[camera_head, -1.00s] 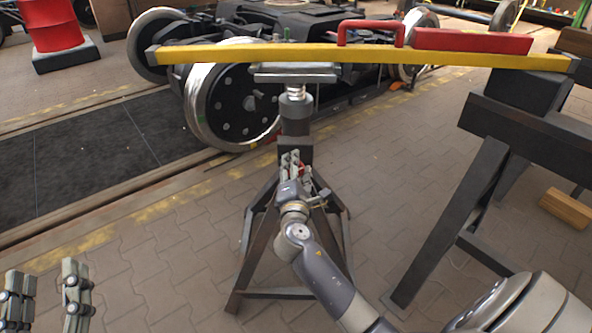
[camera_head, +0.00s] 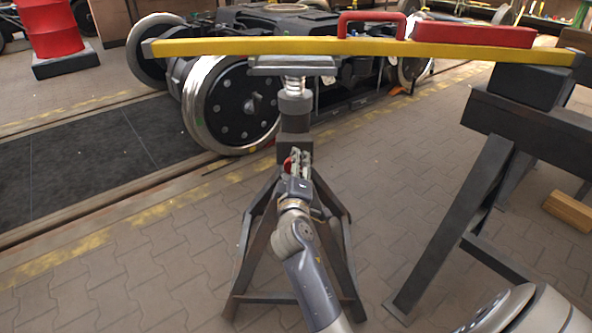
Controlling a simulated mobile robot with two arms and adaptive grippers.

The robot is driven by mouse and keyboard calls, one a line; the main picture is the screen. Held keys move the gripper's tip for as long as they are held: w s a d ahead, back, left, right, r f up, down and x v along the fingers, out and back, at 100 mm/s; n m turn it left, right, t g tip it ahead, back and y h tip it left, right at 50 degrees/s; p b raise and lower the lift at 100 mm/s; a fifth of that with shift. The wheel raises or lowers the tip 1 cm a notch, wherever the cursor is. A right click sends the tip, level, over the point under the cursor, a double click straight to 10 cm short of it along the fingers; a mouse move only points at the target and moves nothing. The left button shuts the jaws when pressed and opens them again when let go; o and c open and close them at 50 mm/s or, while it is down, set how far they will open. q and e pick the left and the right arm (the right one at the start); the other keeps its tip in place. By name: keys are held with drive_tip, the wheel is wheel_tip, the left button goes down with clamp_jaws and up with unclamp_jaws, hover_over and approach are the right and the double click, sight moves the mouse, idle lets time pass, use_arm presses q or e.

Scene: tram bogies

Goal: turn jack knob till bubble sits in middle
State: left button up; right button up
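The jack (camera_head: 295,103) is a dark stand with splayed legs, a threaded neck and a flat top plate under a long yellow beam (camera_head: 230,47). A red part that looks like the jack knob (camera_head: 288,165) shows on the front of its post, mostly hidden by my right gripper (camera_head: 298,163). The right gripper's fingers are close together around it and look shut on it. A red piece (camera_head: 475,35) that may be the level lies on the beam; no bubble can be made out. My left gripper is out of view.
The beam's right end rests on a black block (camera_head: 528,86) on a dark trestle (camera_head: 485,195). A wheelset (camera_head: 232,104) and bogie stand behind the jack. A red drum (camera_head: 52,28) is at back left. The paving left of the jack is clear.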

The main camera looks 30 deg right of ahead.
drive_tip(key=shift+f+m+b, duration=0.1)
drive_tip(key=shift+m+b, duration=0.25)
drive_tip(key=shift+m, duration=0.85)
drive_tip(key=o, duration=1)
